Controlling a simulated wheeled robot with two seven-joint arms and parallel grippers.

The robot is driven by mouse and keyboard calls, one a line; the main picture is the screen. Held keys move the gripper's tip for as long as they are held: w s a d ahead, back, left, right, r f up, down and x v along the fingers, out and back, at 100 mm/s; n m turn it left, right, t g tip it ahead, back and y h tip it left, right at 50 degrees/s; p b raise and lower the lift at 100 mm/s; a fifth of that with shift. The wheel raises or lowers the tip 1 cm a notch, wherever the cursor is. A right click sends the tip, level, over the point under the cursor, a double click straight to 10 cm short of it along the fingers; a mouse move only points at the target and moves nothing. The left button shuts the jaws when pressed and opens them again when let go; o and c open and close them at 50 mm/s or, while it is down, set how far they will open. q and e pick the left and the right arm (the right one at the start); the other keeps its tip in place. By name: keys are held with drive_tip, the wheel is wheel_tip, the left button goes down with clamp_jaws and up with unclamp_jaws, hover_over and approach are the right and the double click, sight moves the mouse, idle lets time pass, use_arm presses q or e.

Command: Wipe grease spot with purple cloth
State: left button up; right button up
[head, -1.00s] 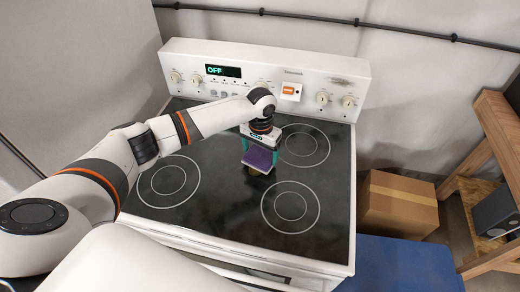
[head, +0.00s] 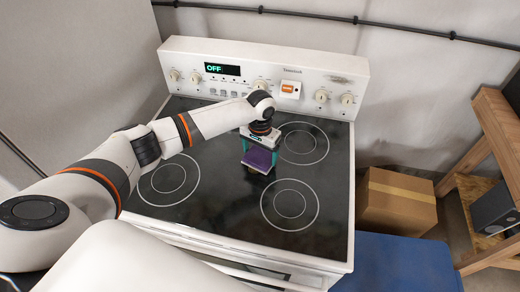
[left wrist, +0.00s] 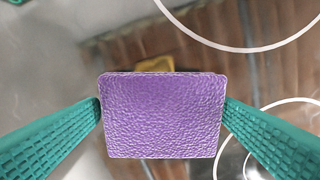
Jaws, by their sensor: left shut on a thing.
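The purple cloth (head: 259,159) is a small, thick textured pad. My left gripper (head: 261,152) is shut on it, with a green finger on each side, low over the middle of the black cooktop (head: 220,185). In the left wrist view the cloth (left wrist: 160,120) fills the space between both fingers. A golden-brown patch (left wrist: 155,63), which looks like the grease spot, shows just beyond the cloth's upper edge and is partly hidden by it. I cannot tell whether the cloth touches the cooktop. My right gripper is not in view.
The white control panel (head: 220,57) with knobs and an OFF display stands behind the cooktop. Several ring-marked burners surround the gripper. A cardboard box (head: 397,199), a blue surface (head: 400,262) and a wooden frame (head: 498,125) are at the right. The cooktop's front right is clear.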

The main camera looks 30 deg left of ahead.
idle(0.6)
use_arm(q)
drive_tip(key=shift+f+p, duration=0.1)
drive_tip(key=shift+p, duration=0.25)
drive_tip(key=shift+f+p, duration=0.2)
drive_tip(key=shift+p, duration=0.2)
idle(0.9)
